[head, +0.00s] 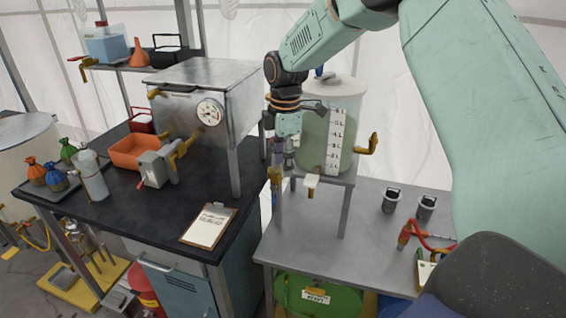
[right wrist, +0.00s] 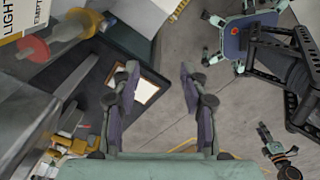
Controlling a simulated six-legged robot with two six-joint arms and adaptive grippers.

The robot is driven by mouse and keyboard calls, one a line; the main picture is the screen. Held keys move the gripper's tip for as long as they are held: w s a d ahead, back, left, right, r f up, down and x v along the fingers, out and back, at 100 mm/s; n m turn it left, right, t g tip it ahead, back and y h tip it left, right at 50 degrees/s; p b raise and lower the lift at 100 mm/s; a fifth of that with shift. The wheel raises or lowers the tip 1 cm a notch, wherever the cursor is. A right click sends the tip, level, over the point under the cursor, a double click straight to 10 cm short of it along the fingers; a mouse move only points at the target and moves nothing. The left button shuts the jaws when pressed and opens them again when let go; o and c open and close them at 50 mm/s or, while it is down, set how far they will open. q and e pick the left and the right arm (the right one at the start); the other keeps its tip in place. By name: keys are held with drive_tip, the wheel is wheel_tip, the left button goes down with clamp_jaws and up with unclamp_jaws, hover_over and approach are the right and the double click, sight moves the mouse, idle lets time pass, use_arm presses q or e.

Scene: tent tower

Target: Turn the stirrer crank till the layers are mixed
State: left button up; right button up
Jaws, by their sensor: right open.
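The clear tank (head: 345,105) stands on a grey metal stand. It has a white litre scale and cloudy green liquid, with a paler band above; separate layers cannot be made out. A blue knob (head: 320,73) shows on the tank's top, partly behind my right arm; I cannot tell the crank's full shape. My right gripper (head: 284,158) is low at the tank's left side, its fingers partly lost among brass fittings. In the right wrist view my right gripper (right wrist: 159,85) is open and empty, its fingers apart.
A brass tap (head: 370,144) sticks out at the tank's right. Two dark cups (head: 408,204) and a red-handled fitting (head: 422,240) are on the grey table. A steel box with a gauge (head: 210,112) and a clipboard (head: 209,226) are on the black bench at left.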

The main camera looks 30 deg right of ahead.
drive_tip(key=shift+w+d+f, duration=0.1)
drive_tip(key=shift+w+f, duration=0.1)
